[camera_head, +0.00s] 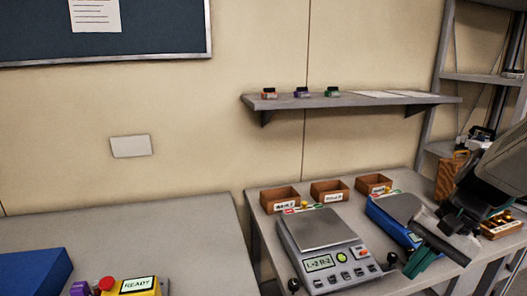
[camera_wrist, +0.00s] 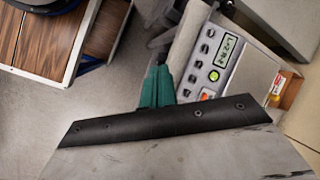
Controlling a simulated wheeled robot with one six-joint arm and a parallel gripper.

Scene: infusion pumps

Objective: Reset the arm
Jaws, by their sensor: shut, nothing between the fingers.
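My gripper (camera_head: 421,264) is at the lower right of the head view, at the end of my dark arm. Its teal fingers are closed together with nothing visible between them. They are near the front edge of the right table (camera_head: 486,250), in front of a blue device with a grey top (camera_head: 398,208). In the wrist view the teal fingers (camera_wrist: 157,86) point up the picture, just left of a scale (camera_wrist: 214,55) with a lit display. My arm hides part of the table's right side.
The scale (camera_head: 330,262) stands on the table beside the blue device. Labelled brown bins (camera_head: 281,200) line the back. A wall shelf (camera_head: 340,100) holds small items. The left table has a yellow box reading READY (camera_head: 139,286) and a blue object (camera_head: 35,273); its rear is clear.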

